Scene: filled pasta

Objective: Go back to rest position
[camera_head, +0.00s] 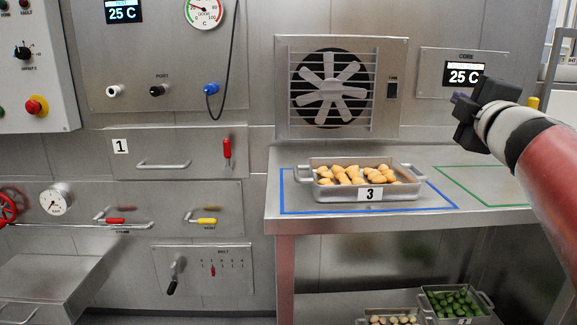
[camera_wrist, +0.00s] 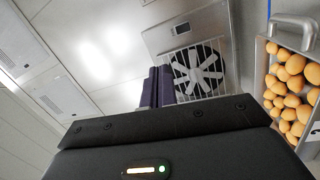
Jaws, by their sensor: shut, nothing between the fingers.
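My gripper (camera_head: 461,98) is raised above the right part of the steel table, in front of the panel with the 25 C display. In the wrist view its two dark fingers (camera_wrist: 157,87) are together, with nothing between them. A metal tray (camera_head: 395,192) marked 3, filled with orange-tan filled pasta (camera_head: 350,174), sits on the table inside the blue outline. The tray stands apart from my gripper, to its lower left. It also shows at the right of the wrist view (camera_wrist: 300,32).
The steel table (camera_head: 300,233) has an empty green outline (camera_head: 490,185) at right. A fan (camera_head: 330,88) is set in the back wall. A tray of green pieces (camera_head: 457,303) and another tray (camera_head: 390,320) stand on the lower shelf. Drawer 1 (camera_head: 185,150), levers and valves are at left.

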